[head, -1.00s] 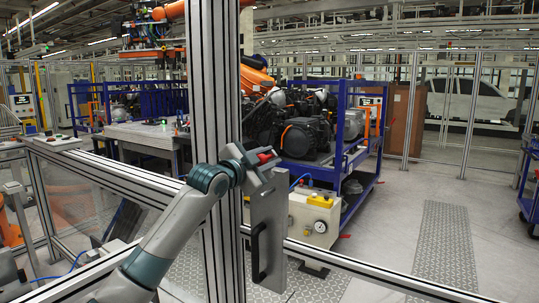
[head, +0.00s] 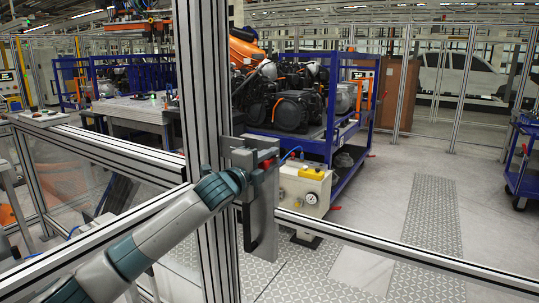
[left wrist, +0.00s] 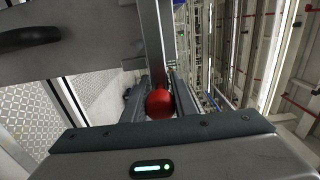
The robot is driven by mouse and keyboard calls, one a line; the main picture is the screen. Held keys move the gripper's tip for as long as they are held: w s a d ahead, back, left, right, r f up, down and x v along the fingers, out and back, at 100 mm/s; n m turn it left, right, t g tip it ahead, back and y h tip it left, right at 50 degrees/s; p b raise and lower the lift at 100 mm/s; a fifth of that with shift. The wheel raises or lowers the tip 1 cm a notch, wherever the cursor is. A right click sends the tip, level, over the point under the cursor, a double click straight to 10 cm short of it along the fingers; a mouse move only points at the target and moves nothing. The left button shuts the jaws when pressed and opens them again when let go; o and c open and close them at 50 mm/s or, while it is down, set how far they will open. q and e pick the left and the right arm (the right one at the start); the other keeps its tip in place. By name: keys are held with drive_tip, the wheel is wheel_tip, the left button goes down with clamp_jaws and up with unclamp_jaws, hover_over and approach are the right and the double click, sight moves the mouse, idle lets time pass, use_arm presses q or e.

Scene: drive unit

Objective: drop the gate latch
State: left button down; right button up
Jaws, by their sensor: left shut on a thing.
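A red knob (head: 269,163) belonging to the latch shows at the tip of my left gripper (head: 262,165), beside the aluminium post. In the left wrist view the red knob (left wrist: 160,103) sits between the two fingers of my left gripper (left wrist: 160,92), which is shut on it. A grey metal plate (head: 264,215) with a black handle (head: 247,228) hangs just below. The plate also shows in the left wrist view (left wrist: 95,45). A grey bracket (head: 248,143) is above the knob. The fingers and arm hide part of the latch. My right gripper is not in view.
A tall aluminium post (head: 204,100) stands just left of the latch, and fence rails (head: 400,252) run off to the right. Behind are a blue cart (head: 340,150) with engine parts and a pale box with a gauge (head: 305,190). The floor at right (head: 385,200) is open.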

use_arm(q)
drive_tip(key=shift+f, duration=0.25)
drive_tip(key=c, duration=1.4)
unclamp_jaws()
drive_tip(key=shift+c, duration=0.2)
drive_tip(key=shift+s, duration=0.1)
drive_tip(key=shift+s+a, duration=0.35)
drive_tip(key=b+v, duration=0.4)
drive_tip(key=v, duration=1.2)
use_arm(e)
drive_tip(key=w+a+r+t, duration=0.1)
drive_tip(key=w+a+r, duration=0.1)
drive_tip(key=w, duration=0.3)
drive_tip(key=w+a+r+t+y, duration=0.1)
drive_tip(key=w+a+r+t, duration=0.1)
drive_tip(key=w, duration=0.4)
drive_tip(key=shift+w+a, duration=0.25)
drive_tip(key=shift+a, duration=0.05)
use_arm(q)
drive_tip(key=shift+s, duration=0.1)
